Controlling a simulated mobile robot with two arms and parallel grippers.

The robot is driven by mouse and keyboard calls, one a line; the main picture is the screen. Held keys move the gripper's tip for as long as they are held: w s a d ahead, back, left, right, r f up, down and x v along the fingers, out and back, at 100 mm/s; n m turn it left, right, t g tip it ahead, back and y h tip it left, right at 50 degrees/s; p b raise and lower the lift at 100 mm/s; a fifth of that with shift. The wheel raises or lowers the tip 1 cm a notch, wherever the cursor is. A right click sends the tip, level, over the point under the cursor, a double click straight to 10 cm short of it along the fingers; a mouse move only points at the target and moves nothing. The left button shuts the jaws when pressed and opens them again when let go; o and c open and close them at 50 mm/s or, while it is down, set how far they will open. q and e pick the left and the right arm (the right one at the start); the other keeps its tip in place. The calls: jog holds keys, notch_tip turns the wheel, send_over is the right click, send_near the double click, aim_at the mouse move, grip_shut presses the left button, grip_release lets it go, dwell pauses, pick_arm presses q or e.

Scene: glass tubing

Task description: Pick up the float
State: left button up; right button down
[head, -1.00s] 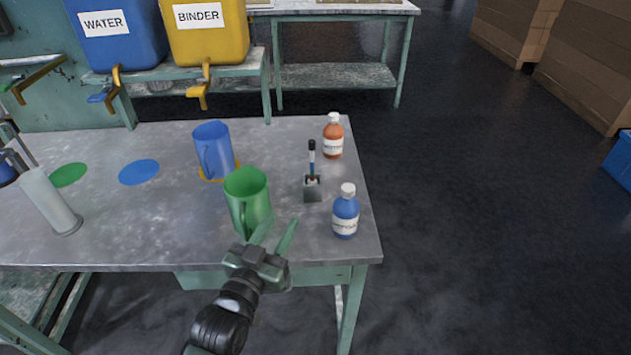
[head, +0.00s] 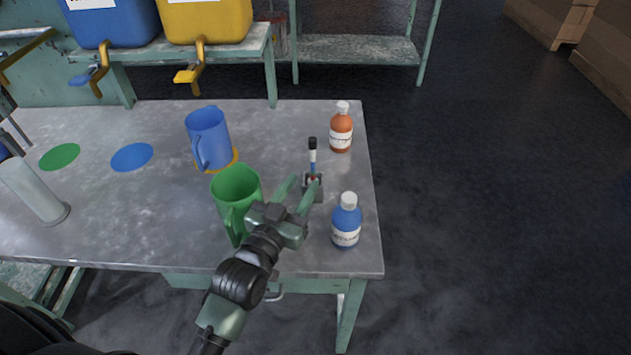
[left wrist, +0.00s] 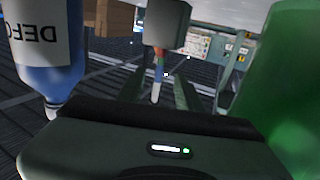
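What looks like the float (head: 312,158) stands on the grey table between the green jug and the blue bottle. It has a black top, a white and blue stem and a grey base. My left gripper (head: 297,192) is open just in front of it, the right finger covering part of the base. In the left wrist view the float's grey block and coloured stem (left wrist: 157,62) show beyond and between the spread fingers (left wrist: 158,88). The gripper is empty; whether it touches the float cannot be told. My right gripper is not in view.
The green jug (head: 237,188) is close left of my left gripper; the blue bottle (head: 346,222) is close right. An orange bottle (head: 341,130) stands behind and a blue jug (head: 208,135) back left. The table's right edge is near the bottles.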

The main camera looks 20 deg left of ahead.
aim_at(312, 169)
pick_arm(q)
jog(key=w, duration=0.6)
jog(key=shift+w+d, duration=0.3)
jog(key=shift+d, duration=0.1)
grip_shut()
dwell(1.0)
